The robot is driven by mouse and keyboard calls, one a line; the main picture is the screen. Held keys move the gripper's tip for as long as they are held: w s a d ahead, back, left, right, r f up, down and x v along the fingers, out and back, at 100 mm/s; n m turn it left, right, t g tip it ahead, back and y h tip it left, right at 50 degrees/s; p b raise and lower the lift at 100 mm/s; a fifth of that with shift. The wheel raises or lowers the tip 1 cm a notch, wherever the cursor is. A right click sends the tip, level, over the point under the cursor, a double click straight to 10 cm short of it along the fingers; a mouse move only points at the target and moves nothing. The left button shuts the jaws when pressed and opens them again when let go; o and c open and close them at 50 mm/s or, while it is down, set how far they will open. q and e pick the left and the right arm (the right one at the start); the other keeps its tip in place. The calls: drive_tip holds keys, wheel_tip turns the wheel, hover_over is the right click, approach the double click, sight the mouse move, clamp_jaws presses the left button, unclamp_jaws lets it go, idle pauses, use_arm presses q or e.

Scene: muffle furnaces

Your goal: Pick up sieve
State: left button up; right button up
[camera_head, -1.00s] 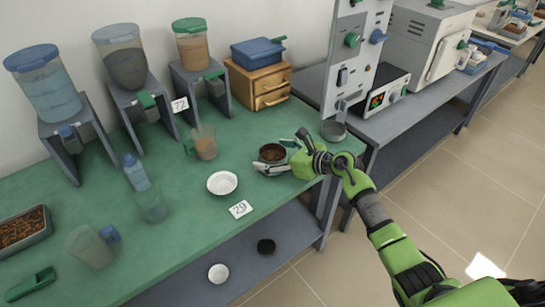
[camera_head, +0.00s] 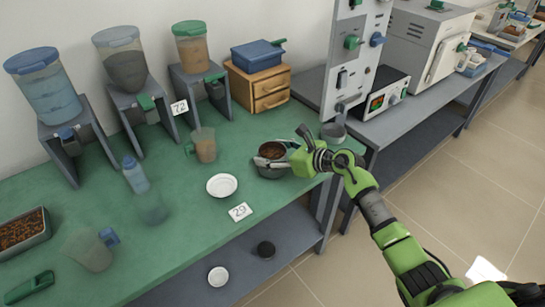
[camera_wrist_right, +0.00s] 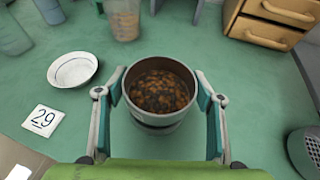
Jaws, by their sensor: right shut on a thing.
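The sieve (camera_head: 272,152) is a round grey metal vessel with brown granules inside. It is near the right end of the green table. My right gripper (camera_head: 275,162) is shut on it, one finger on each side of its wall. In the right wrist view the sieve (camera_wrist_right: 160,90) is upright between the two fingers of the gripper (camera_wrist_right: 160,100). A grey ring or base shows just below it; I cannot tell whether it is joined. My left gripper is not in view.
A grey cup with a perforated top (camera_wrist_right: 310,150) stands close to the right. A white dish (camera_head: 222,186), a number 29 card (camera_head: 240,211) and a clear jug (camera_head: 203,145) are to the left. A wooden drawer box (camera_head: 260,87) stands behind.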

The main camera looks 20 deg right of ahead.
drive_tip(key=s+a+r, duration=0.6)
drive_tip(key=s+r, duration=0.5)
drive_tip(key=s, duration=0.1)
drive_tip(key=shift+s+r, duration=0.15)
drive_tip(key=shift+s, duration=0.15)
drive_tip(key=o, duration=0.7)
drive_tip(key=c, duration=0.7)
